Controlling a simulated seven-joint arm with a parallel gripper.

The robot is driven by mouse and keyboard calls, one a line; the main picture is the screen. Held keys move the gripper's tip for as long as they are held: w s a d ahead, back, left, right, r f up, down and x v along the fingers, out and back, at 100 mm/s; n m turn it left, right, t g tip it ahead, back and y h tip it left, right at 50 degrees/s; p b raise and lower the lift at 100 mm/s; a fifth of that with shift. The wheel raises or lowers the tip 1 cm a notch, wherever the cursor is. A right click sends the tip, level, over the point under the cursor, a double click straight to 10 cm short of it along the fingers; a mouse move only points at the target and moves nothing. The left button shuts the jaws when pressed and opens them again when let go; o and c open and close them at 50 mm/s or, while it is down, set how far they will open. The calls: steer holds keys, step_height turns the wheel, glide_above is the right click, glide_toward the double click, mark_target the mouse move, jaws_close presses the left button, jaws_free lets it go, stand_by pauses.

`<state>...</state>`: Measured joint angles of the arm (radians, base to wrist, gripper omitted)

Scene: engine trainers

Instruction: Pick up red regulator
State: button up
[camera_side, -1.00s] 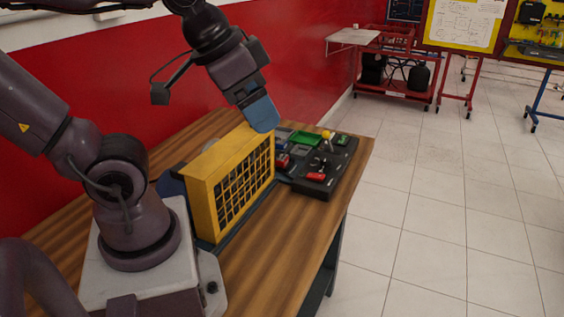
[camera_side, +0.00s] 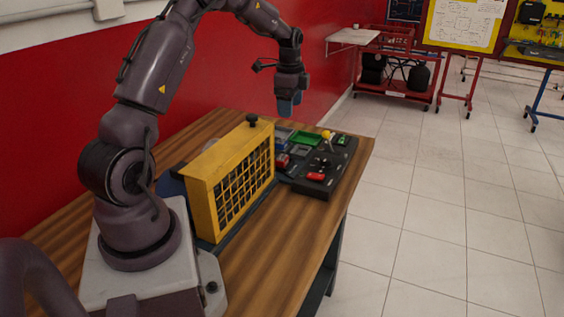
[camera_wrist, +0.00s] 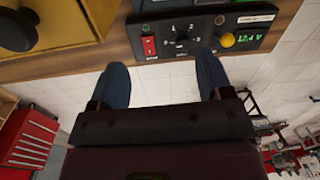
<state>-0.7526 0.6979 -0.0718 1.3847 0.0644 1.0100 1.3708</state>
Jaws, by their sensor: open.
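My gripper (camera_side: 287,105) is open and empty, with its blue fingers pointing down above the far end of the black control panel (camera_side: 312,188). In the wrist view my gripper (camera_wrist: 163,72) has its two fingers apart, with the panel's edge beyond them. One red part (camera_side: 316,176) sits at the panel's near end, and another red part (camera_side: 282,160) sits by the yellow box. The wrist view shows a red switch-like part (camera_wrist: 149,46) beside a black dial (camera_wrist: 181,41). I cannot tell which red part is the regulator.
A yellow box with a grille (camera_side: 218,165) stands on the wooden table (camera_side: 270,255), left of the panel. A black knob (camera_side: 252,119) rises from its top. A yellow knob (camera_wrist: 227,40) and a green display (camera_wrist: 254,36) are on the panel. A red wall is behind.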

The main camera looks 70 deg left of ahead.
steer(key=m, duration=0.1)
glide_toward(281, 156)
step_height(281, 156, down, 4)
steer(key=shift+a+r, duration=0.15)
steer(key=shift+f, duration=2.8)
steer(key=c, duration=1)
